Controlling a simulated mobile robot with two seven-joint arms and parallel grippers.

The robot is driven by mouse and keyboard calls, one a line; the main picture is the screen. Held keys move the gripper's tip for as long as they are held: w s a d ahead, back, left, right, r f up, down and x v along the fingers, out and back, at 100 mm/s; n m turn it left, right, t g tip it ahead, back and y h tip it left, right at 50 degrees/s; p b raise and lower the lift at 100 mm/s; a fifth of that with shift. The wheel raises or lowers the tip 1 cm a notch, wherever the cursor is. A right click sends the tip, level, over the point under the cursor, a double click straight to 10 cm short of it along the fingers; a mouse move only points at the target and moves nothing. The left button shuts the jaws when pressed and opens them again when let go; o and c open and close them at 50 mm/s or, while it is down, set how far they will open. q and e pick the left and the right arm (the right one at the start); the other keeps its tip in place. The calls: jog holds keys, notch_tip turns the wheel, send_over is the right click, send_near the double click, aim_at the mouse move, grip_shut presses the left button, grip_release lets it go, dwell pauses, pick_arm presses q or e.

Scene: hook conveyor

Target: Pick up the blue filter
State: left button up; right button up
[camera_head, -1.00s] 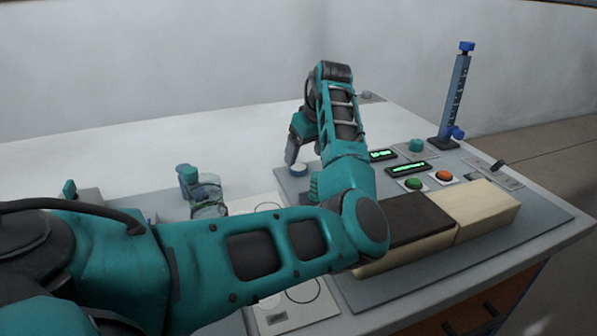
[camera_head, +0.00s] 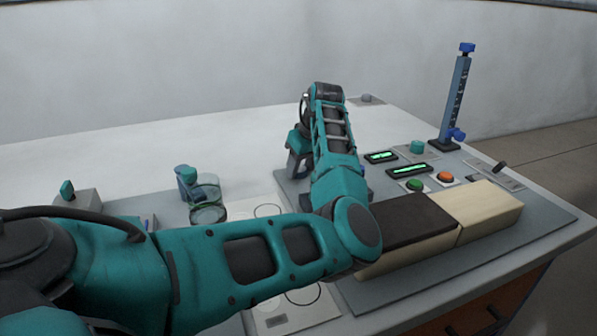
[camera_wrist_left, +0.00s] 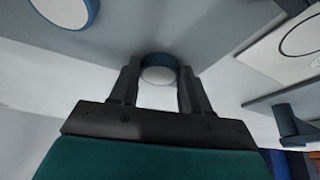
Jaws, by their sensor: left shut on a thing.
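The blue filter (camera_wrist_left: 158,64) is a small round piece with a blue rim and a white face. In the left wrist view it sits between the two dark fingers of my left gripper (camera_wrist_left: 158,84), which is shut on it. In the head view my left gripper (camera_head: 297,171) is low at the grey panel, and its arm crosses the middle of the picture. I cannot make out the filter in the head view. My right gripper is not in view.
A second blue-rimmed white disc (camera_wrist_left: 67,8) is near the held filter. Glass vessels (camera_head: 208,195) stand to the left. A dark-and-cream block (camera_head: 488,209), buttons (camera_head: 444,178) and a blue post (camera_head: 453,98) are to the right. The back table is clear.

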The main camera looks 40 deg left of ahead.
pick_arm(q)
jog(key=shift+c, duration=1.3)
